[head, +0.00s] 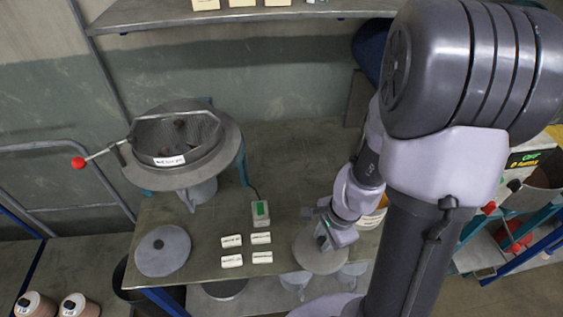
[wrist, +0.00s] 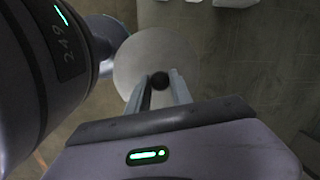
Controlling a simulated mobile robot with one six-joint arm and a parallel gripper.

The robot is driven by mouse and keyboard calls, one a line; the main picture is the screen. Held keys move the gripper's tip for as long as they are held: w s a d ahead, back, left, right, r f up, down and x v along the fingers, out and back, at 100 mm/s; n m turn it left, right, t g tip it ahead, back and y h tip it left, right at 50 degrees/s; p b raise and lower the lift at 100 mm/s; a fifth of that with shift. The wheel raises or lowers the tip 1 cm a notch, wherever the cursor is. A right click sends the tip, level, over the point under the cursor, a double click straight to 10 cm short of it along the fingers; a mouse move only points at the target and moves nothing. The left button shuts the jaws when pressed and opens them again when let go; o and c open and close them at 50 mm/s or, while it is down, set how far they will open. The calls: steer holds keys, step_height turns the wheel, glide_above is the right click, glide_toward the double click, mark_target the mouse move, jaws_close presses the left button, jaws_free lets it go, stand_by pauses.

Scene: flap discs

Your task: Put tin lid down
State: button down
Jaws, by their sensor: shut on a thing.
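The tin lid (head: 319,262) is a pale round disc at the bench's front right in the head view. It also shows in the wrist view (wrist: 138,55), with a dark round knob at its middle. My gripper (head: 324,243) is over the disc, and in the wrist view its fingers (wrist: 160,82) are shut on the knob. The lid looks about level. I cannot tell whether it hangs above the bench or touches something, as its underside is hidden. A second round grey lid (head: 163,251) with a dark knob lies on the bench's left part.
The bench (head: 285,160) carries a mesh sieve drum (head: 178,140) with a red-knobbed handle at the left back. Several white labelled blocks (head: 232,241) and a small box with a green top (head: 260,213) stand left of my gripper. Pale containers (head: 296,281) show below the lid.

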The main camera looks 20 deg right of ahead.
mark_target(307, 226)
steer(key=w, duration=0.4)
steer(key=w+f, duration=0.1)
steer(key=w, duration=0.2)
steer(key=shift+a+f+p, duration=0.1)
steer(key=shift+a+p, duration=0.25)
steer(key=shift+f+b, duration=1.5)
steer(key=shift+f, duration=0.45)
steer(key=c, duration=1.1)
jaws_free()
steer(key=shift+r, duration=0.1)
steer(key=shift+c, duration=0.2)
steer(key=shift+r, duration=0.1)
